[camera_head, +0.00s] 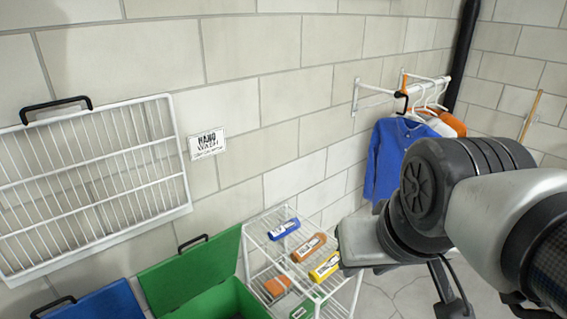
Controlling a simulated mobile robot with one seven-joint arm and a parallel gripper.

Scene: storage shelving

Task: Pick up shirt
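A blue long-sleeved shirt (389,158) hangs at the near end of a white wall rail in the camera_head view. A white shirt and an orange shirt (452,123) hang behind it on white hangers. My arm crosses the right side and covers the area below and right of the shirts. A dark slender part of mine shows under the wrist, but I cannot make out two fingertips or whether they are open. No shirt is visibly held. The blue shirt's lower right side is close to or behind my arm in the picture.
A white wire rack (268,222) holds blue, orange and yellow packages. An open green bin (187,277) and a blue lid (97,303) stand to its left. A white wire panel (88,190) is on the wall.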

